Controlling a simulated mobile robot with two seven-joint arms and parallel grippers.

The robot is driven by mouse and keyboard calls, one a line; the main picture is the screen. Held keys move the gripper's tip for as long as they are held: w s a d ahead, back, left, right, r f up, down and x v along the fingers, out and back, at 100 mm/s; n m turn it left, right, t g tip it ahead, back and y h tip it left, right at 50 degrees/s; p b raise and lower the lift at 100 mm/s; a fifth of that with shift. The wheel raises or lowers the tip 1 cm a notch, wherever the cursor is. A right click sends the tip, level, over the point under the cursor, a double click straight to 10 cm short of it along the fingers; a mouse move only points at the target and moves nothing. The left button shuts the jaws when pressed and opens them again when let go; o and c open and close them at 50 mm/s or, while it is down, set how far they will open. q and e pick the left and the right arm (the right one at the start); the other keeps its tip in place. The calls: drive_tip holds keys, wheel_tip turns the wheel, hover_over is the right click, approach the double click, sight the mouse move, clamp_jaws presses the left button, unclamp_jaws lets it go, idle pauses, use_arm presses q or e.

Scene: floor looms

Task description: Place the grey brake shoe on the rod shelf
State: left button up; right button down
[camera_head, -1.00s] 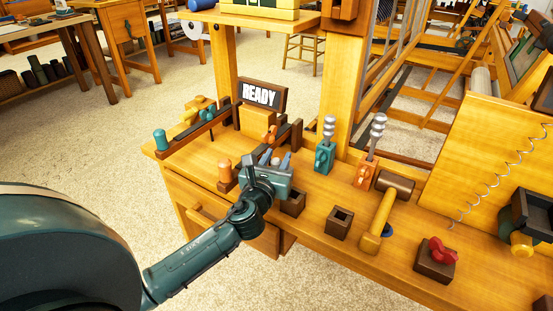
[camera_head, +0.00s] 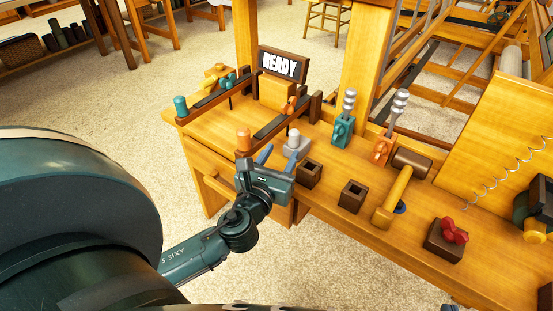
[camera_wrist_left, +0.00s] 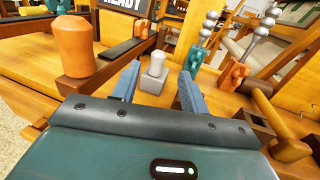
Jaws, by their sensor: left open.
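The grey brake shoe (camera_head: 296,144), a grey block with a pale round knob on top, stands upright on the wooden bench; it also shows in the left wrist view (camera_wrist_left: 154,74). My left gripper (camera_head: 277,158) is open and points at it from the near side. In the left wrist view its two blue fingers (camera_wrist_left: 160,80) appear on either side of the shoe, which stands beyond their tips. Dark raised rails (camera_head: 282,123) at the bench's left end carry teal and orange pieces; I cannot tell which is the rod shelf. My right gripper is not in view.
An orange cylinder (camera_head: 243,140) stands left of the gripper. Two dark square sockets, one of them here (camera_head: 352,196), and a mallet (camera_head: 395,195) lie to the right. Teal and orange levers (camera_head: 342,130) stand behind. A READY sign (camera_head: 283,65) is at the back.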

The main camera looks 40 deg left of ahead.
use_arm(q)
drive_tip(key=s+d+f+n+g+h, duration=0.1)
drive_tip(key=s+d+n+h, duration=0.3)
drive_tip(key=n, duration=1)
drive_tip(key=s+d+f+n+g+h, duration=0.1)
drive_tip(key=s+d+n+g+h, duration=0.1)
drive_tip(key=s+d+n+h, duration=0.3)
drive_tip(key=s+d+n, duration=0.3)
drive_tip(key=d+n, duration=0.4)
drive_tip(key=n, duration=0.2)
drive_tip(key=shift+d+f+h, duration=0.15)
drive_tip(key=shift+f+h, duration=0.15)
drive_tip(key=shift+f, duration=0.1)
drive_tip(key=shift+s, duration=0.1)
